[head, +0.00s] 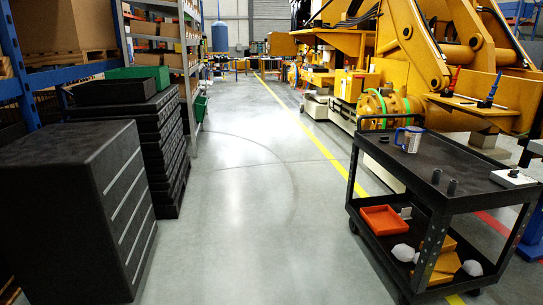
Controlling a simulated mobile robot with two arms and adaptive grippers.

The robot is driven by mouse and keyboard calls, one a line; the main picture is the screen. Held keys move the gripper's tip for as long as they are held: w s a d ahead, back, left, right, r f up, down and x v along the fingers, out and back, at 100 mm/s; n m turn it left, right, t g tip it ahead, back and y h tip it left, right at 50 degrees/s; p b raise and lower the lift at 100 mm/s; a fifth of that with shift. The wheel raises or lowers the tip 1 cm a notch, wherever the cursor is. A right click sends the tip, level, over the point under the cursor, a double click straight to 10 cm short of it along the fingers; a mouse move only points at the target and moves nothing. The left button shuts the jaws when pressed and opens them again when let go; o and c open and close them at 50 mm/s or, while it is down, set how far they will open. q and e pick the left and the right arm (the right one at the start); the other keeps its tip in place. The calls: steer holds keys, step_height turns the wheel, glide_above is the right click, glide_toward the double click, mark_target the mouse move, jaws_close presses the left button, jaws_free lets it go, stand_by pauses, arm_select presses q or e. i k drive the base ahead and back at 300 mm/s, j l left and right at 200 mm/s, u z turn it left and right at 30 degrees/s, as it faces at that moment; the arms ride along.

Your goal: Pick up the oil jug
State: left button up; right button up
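A pale jug with blue parts (410,141), which looks like the oil jug, stands upright on the top shelf of a black cart (455,172) at the right. It is near the cart's far left part, with nothing touching it that I can see. Neither of my grippers shows in the head view.
Two small dark cylinders (452,187) and a white item (513,178) share the cart top. An orange tray (386,221) is on its lower shelf. Black crates (75,205) stand at the left. Yellow machinery (400,60) is behind the cart. The grey floor (240,220) between is clear.

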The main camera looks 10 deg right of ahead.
mark_target(412, 135)
steer(key=i, duration=1.25)
steer(key=i+j, duration=0.1)
steer(key=i, duration=1.1)
steer(key=i+z, duration=0.1)
steer(key=i, duration=1.15)
steer(key=i+j, duration=0.15)
steer(key=i, duration=1.1)
steer(key=i+j+z, duration=0.15)
steer(key=i+z, duration=0.3)
steer(key=i+j+z, duration=0.3)
steer(key=i+z, duration=0.15)
steer(key=i+j+z, duration=0.75)
steer(key=j+z, duration=0.2)
steer(key=j, duration=0.15)
steer(key=i+j+z, duration=0.2)
steer(key=j+z, duration=0.25)
steer(key=j, duration=0.2)
steer(key=z, duration=1.6)
steer(key=i, duration=0.1)
steer(key=l+z, duration=0.05)
